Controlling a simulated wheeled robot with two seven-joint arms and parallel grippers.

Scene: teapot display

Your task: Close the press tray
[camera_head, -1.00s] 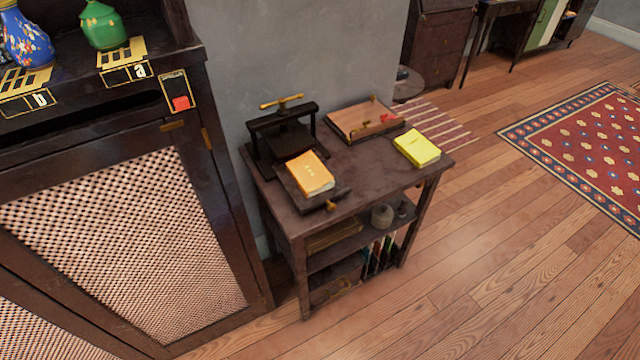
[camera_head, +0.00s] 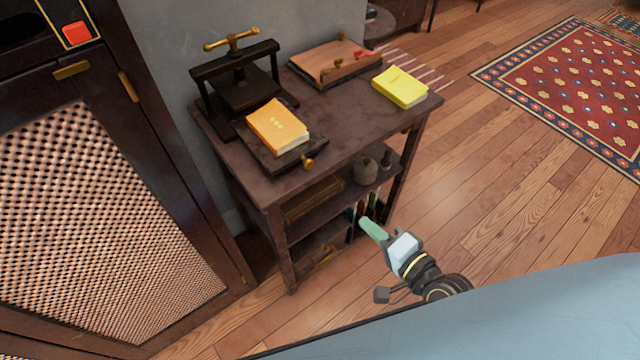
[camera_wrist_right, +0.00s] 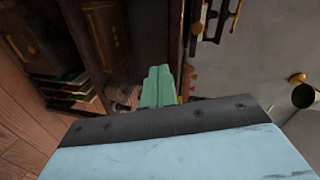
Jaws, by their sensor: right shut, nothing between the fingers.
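The black book press (camera_head: 238,80) with a brass handle on top stands at the back left of the small wooden table. Its tray (camera_head: 262,158) is pulled out toward the table's front edge, with a brass knob (camera_head: 307,162) at its front. An orange book (camera_head: 277,126) lies on the tray. My right gripper (camera_head: 372,229) is shut and empty, with green fingers, in front of the table and lower than its top, apart from the tray. Its green fingers also show in the right wrist view (camera_wrist_right: 157,88). My left gripper is not in view.
A yellow book (camera_head: 400,87) lies at the table's right, and a wooden board with small tools (camera_head: 332,62) at the back. Shelves below hold a jar (camera_head: 365,171) and books. A cabinet with a woven panel (camera_head: 100,210) stands left.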

